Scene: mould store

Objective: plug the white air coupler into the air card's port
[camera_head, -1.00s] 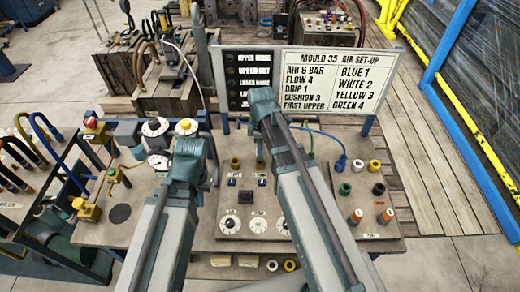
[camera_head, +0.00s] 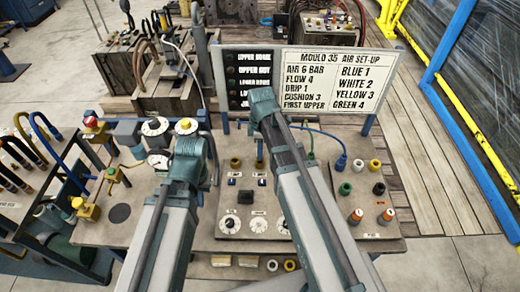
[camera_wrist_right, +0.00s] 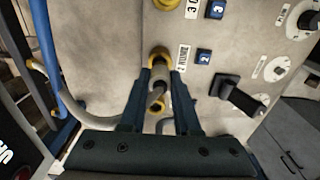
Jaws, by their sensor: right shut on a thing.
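My right gripper (camera_wrist_right: 161,74) is shut on the white air coupler (camera_wrist_right: 158,88), a small pale-grey, dark-ended cylinder between its fingers. The coupler lines up with a brass-ringed port (camera_wrist_right: 160,55) beside the label 2. Its front end meets or overlaps the ring in the picture; I cannot tell how deep it sits. A pale hose (camera_wrist_right: 85,117) curves in from the left of the gripper. In the head view my right arm hides this gripper and the coupler. The air card (camera_head: 308,78) stands at the back and reads WHITE 2. My left gripper's fingers do not show.
Another brass port (camera_wrist_right: 165,4) lies beyond the held one. Blue buttons (camera_wrist_right: 204,56) and a black switch (camera_wrist_right: 238,95) are right of it.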

